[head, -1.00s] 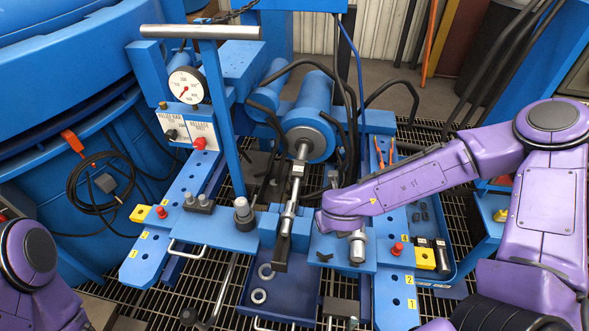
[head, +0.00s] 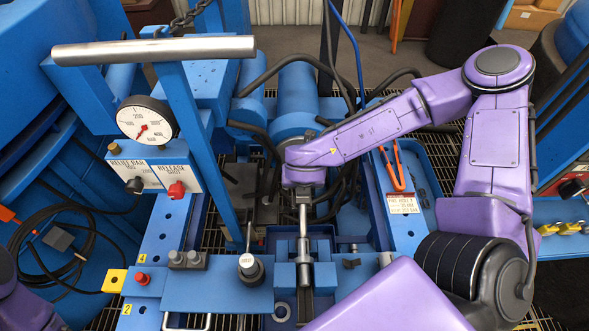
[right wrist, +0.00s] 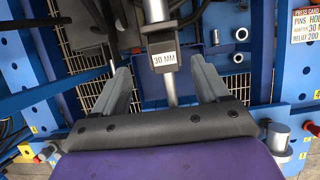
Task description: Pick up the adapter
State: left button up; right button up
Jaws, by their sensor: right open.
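A dark block labelled "30 MM", which I take as the adapter (right wrist: 164,58), shows in the right wrist view with a steel rod above and below it. The card at that view's top right reads "adapter 30 M". My right gripper (right wrist: 162,82) is open, its two grey fingers apart on either side of the rod just below the label. I see no finger contact. In the head view my purple right wrist covers the gripper, and a steel rod (head: 303,245) shows below it. Only a purple part of my left arm shows at the left edge; its gripper is outside the picture.
A pressure gauge (head: 146,121), red release knob (head: 176,190) and T-handle (head: 155,50) stand at left. A blue cylinder (head: 297,90) with black hoses is behind. Orange-handled pliers (head: 397,165) and a card (head: 403,203) lie at right. Pegs stand on the blue crossplate.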

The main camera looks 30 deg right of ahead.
jog(key=shift+s+d+f, duration=0.1)
jog(key=shift+d+f, duration=0.05)
jog(key=shift+f, duration=0.5)
jog(key=shift+d+f, duration=0.15)
jog(key=shift+f, duration=0.45)
jog(key=x, duration=0.5)
jog(key=shift+f, duration=0.6)
jog(key=shift+w+r, duration=0.1)
jog(key=shift+w, duration=0.2)
grip_shut()
pick_arm(q)
jog(key=shift+s, duration=0.45)
jog(key=shift+r, duration=0.1)
pick_arm(e)
jog(key=shift+r, duration=0.15)
notch_tip(320, 180, up, 4)
jog(key=p, duration=0.3)
pick_arm(q)
notch_tip(320, 180, up, 12)
jog(key=p, duration=0.9)
pick_arm(e)
jog(key=s+d, duration=0.9)
jog(key=d, duration=0.6)
jog(key=shift+s+d+f, duration=0.2)
jog(key=shift+f, duration=0.25)
